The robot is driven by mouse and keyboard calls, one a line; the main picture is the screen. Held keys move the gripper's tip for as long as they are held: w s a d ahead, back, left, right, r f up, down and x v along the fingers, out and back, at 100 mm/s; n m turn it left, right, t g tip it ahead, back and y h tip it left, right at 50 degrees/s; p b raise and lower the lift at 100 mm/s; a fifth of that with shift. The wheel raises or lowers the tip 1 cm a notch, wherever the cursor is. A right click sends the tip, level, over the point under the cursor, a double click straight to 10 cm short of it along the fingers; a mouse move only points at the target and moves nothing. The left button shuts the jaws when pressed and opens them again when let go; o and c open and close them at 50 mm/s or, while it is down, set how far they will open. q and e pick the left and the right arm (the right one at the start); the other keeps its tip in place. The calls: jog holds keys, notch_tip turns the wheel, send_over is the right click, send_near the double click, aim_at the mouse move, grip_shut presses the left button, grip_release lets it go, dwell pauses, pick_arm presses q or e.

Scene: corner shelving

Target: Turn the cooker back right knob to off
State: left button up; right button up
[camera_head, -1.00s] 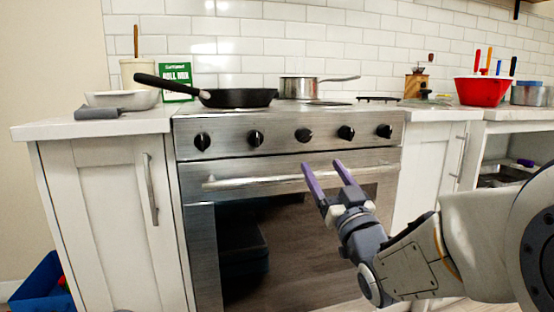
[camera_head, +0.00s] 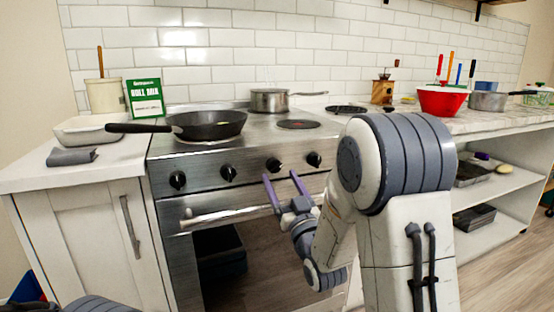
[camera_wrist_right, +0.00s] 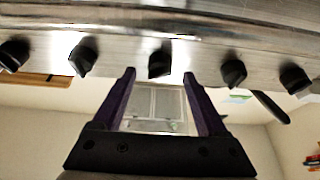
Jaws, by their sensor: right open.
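The steel cooker (camera_head: 258,141) has a row of black knobs on its front panel. In the head view I see the far-left knob (camera_head: 178,180), the second knob (camera_head: 228,173), the middle knob (camera_head: 273,165) and the fourth knob (camera_head: 314,159); my right arm hides the panel's right end. My right gripper (camera_head: 281,177) is open and empty just below the middle knob. In the right wrist view, the middle knob (camera_wrist_right: 160,60) shows between and beyond the purple fingertips (camera_wrist_right: 159,74), apparently untouched. I cannot read the knobs' settings. My left gripper is out of view.
A black frying pan (camera_head: 208,124) and a steel pot (camera_head: 270,100) stand on the cooktop. The oven handle (camera_head: 235,212) juts out below the knobs. A red bowl (camera_head: 441,101) stands on the right counter.

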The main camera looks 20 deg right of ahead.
aim_at(275, 166)
jog(key=shift+p+x, duration=0.4)
jog(key=shift+x, duration=0.75)
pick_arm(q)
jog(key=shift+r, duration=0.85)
pick_arm(e)
jog(key=shift+w+r, duration=0.1)
jog(key=shift+w, duration=0.2)
grip_shut()
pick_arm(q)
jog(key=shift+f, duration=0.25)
pick_arm(e)
jog(key=shift+n, duration=0.3)
